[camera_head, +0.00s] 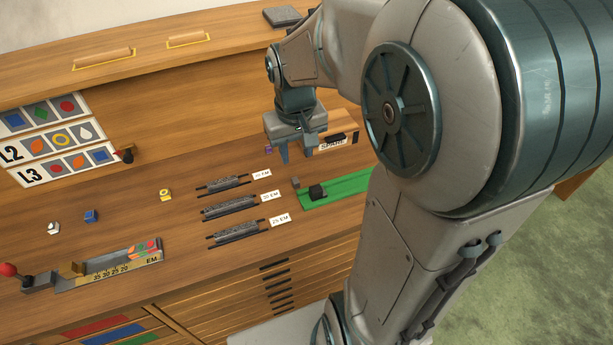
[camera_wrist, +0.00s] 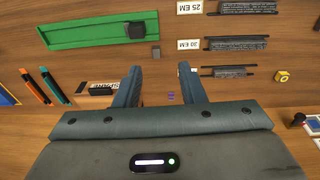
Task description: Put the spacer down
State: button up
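My gripper (camera_head: 296,157) is above the wooden bench. It also shows in the wrist view (camera_wrist: 171,76), with its two fingers apart and nothing held between them. A small grey block (camera_head: 296,182), which may be the spacer, rests near the end of a green tray (camera_head: 345,187). In the wrist view the grey block (camera_wrist: 155,52) lies beyond the fingertips, apart from them, beside the green tray (camera_wrist: 85,37). A black block (camera_head: 317,192) sits in the tray, and it shows in the wrist view too (camera_wrist: 136,30).
Dark grey spacer strips (camera_head: 230,207) lie in labelled rows left of the tray. A small purple piece (camera_wrist: 171,97) lies on the bench near the fingers. A label plate with a black piece (camera_wrist: 101,89) is beside one finger. A composing stick (camera_head: 110,265) stands front left.

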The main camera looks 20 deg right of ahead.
jog(key=s+a+r+t, duration=0.2)
jog(key=s+r, duration=0.1)
jog(key=s, duration=0.8)
jog(key=shift+s+r, duration=0.25)
jog(key=shift+r, duration=0.05)
jog(key=shift+s+a, duration=0.15)
jog(key=shift+s, duration=0.2)
jog(key=shift+c, duration=0.3)
